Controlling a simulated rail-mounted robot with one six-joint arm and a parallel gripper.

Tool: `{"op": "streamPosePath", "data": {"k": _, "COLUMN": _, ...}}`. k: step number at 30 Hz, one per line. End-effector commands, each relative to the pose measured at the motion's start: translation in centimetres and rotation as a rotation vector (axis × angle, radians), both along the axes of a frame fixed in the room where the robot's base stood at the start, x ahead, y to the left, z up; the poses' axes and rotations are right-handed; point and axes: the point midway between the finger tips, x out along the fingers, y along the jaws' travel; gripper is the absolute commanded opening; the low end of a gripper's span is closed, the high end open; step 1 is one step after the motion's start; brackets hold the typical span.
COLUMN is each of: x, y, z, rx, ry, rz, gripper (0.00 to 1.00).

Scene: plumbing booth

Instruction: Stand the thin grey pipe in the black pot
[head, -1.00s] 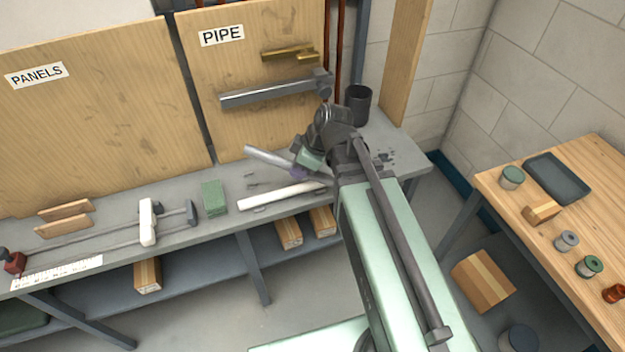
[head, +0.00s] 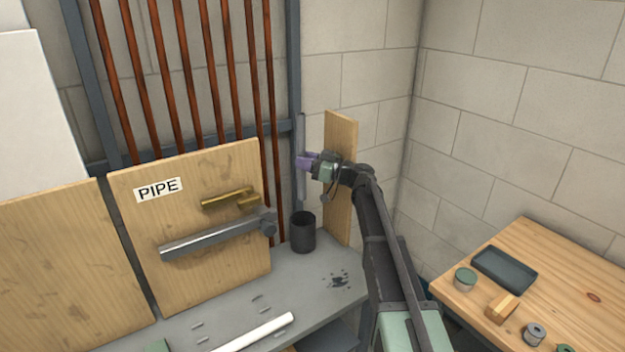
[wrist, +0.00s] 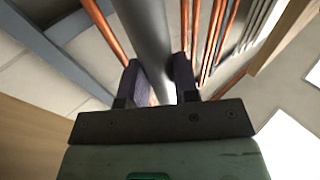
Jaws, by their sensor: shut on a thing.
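The thin grey pipe (head: 301,130) stands about upright in the air near the back wall. My gripper (head: 304,161), with purple fingers, is shut on it around mid-length. The black pot (head: 303,236) stands on the back right of the grey bench, almost straight below the pipe. The pipe's lower end appears a little above the pot's rim, apart from it; how they line up in depth I cannot tell. In the wrist view the pipe (wrist: 148,35) runs between the two fingers (wrist: 160,82). The pot does not show there.
The PIPE board (head: 190,215) with a grey and a brass fitting stands left of the pot. Copper pipes (head: 210,80) rise behind. A wooden plank (head: 342,130) stands close behind my gripper. A white pipe (head: 262,331) lies on the bench (head: 305,290). A wooden table is at right.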

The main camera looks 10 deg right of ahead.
Motion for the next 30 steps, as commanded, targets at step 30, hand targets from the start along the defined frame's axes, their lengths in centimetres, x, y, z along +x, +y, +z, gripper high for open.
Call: {"op": "streamPosePath", "data": {"k": 30, "x": -0.2, "y": 0.0, "z": -8.5, "rx": -0.002, "ry": 0.001, "rz": 0.0, "gripper": 0.01}}
